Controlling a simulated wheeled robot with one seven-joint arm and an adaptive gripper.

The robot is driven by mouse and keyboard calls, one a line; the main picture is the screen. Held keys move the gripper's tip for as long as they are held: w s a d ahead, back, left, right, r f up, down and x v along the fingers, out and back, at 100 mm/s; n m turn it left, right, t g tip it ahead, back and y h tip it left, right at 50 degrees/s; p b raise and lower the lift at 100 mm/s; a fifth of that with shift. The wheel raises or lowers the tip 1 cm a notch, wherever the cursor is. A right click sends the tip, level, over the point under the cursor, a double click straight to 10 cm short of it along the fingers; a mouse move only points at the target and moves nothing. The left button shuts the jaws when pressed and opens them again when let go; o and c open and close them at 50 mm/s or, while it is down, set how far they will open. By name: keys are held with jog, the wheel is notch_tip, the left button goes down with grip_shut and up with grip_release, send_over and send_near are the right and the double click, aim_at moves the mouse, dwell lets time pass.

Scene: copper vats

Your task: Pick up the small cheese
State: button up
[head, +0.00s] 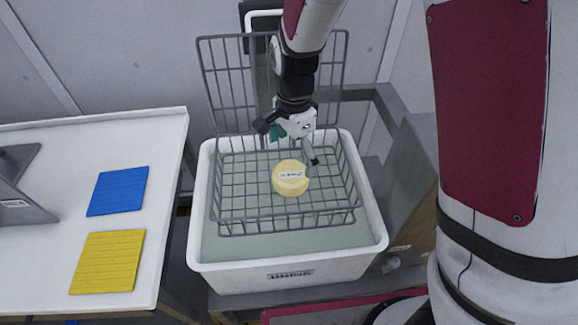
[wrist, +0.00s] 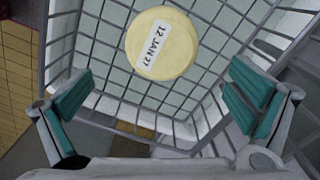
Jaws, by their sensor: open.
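The small cheese (head: 290,182) is a pale yellow round with a white label. It lies in a grey wire basket (head: 246,222) set in a white tub (head: 212,262). In the wrist view the cheese (wrist: 162,45) shows at the top centre, with its label reading "12 JAN 27". My gripper (head: 290,146) is above the basket, just beyond the cheese in the head view. Its teal-padded fingers also show in the wrist view (wrist: 160,95), spread wide apart with nothing between them. The cheese is apart from both fingers.
The basket's raised wire lid (head: 226,85) stands at the back, close to my arm. The basket floor around the cheese is clear.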

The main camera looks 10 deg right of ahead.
aim_at(292, 171)
notch_tip(292, 171, down, 8)
jog(key=shift+a+f, duration=0.15)
jog(key=shift+f, duration=0.1)
dwell(0.4)
jog(key=c, duration=1.6)
